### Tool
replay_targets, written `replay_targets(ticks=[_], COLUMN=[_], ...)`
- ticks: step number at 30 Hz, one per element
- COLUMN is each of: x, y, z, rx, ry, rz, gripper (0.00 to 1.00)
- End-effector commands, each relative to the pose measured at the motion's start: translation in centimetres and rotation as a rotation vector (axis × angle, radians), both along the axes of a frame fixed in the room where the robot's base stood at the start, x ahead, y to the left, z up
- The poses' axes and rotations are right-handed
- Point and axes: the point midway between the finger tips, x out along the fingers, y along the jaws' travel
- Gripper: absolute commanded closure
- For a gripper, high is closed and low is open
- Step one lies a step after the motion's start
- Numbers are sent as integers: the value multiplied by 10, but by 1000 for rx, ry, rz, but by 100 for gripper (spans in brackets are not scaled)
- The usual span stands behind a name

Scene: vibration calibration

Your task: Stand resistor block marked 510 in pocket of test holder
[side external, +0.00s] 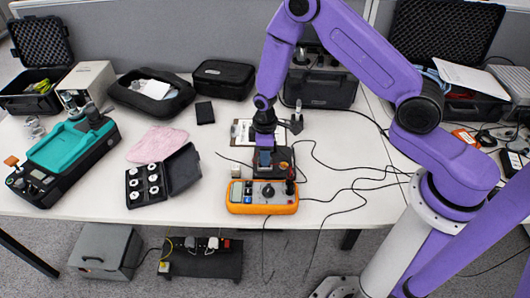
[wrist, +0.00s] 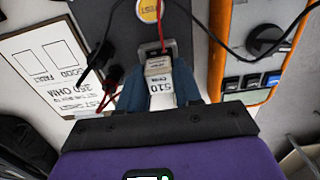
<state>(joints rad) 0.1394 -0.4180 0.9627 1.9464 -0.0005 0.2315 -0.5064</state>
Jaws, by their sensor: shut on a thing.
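My gripper (wrist: 158,84) is shut on the resistor block (wrist: 160,90), a pale block whose printed 510 faces the wrist camera. In the wrist view, the block's far end is at the grey-framed pocket (wrist: 171,46) of the dark test holder (wrist: 185,22). I cannot tell how far it is inside. The holder has a round yellow TEST button (wrist: 150,10), with a red lead near the pocket. In the side external view, my gripper (side external: 265,164) is low over the test holder (side external: 286,172), and the block is hidden there.
An orange meter (side external: 262,208) stands in front of the holder. A white clipboard card (wrist: 40,65) lies beside it; a small pale block (side external: 241,169) is left of the holder. Black cables run across the table to the right. An open black case (side external: 184,170) sits further left.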

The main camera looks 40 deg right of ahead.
Motion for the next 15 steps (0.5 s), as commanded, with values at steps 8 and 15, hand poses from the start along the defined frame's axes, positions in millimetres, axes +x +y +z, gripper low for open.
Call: replay_targets(ticks=[8, 15], x=[0, 0], y=[0, 0], z=[-5, -9], rx=[1, 0], ry=[-1, -1], rz=[0, 0], gripper=[96, 96])
